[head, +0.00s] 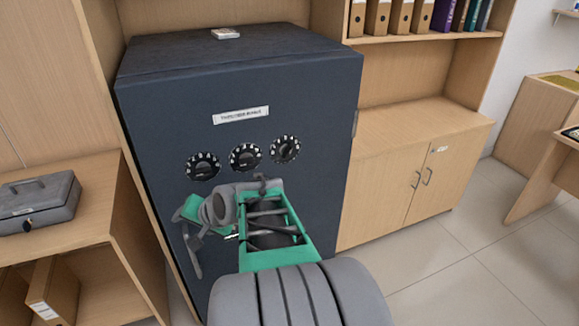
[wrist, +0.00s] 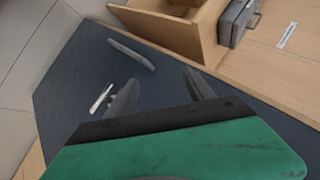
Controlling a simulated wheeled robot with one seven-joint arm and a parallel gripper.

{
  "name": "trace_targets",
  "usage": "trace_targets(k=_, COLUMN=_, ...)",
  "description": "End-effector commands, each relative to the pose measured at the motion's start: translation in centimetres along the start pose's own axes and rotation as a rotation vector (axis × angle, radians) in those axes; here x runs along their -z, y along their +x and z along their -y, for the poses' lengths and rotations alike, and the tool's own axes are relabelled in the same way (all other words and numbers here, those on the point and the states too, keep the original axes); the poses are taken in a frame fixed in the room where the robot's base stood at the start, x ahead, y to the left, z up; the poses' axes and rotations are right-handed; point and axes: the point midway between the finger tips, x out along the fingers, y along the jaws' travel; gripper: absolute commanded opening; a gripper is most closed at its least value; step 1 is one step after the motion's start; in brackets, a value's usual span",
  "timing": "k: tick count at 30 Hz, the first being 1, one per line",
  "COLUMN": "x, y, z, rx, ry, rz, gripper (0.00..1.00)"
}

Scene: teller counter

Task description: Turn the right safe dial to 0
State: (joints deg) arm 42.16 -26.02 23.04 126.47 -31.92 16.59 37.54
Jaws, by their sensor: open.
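The right safe dial (head: 285,149) is the rightmost of three black dials with white marks on the dark blue safe door. Its setting is too small to read. The middle dial (head: 245,157) and the left dial (head: 203,166) sit beside it. My gripper is below and left of the dials in the head view, partly hidden by my arm, and apart from them. In the wrist view my gripper (wrist: 162,86) is open, with two grey fingers spread and nothing seen between them. No dial shows in the wrist view.
The dark safe (head: 235,75) has a white label and a grey door handle (wrist: 132,54) close to my gripper. A shelf with a grey cash box (head: 38,202) stands at left. A wooden cabinet (head: 420,160) stands at right. The floor at right is clear.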

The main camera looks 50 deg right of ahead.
Motion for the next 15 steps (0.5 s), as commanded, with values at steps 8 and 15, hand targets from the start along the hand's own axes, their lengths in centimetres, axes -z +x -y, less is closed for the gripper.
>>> trace_targets(k=8, x=17.8, y=-6.5, z=-13.6, rx=0.531, ry=0.923, rz=-0.440, gripper=0.62)
trace_targets(k=15, x=21.9, y=-12.8, z=-18.6, rx=0.792, ry=1.172, rz=-0.567, gripper=0.62)
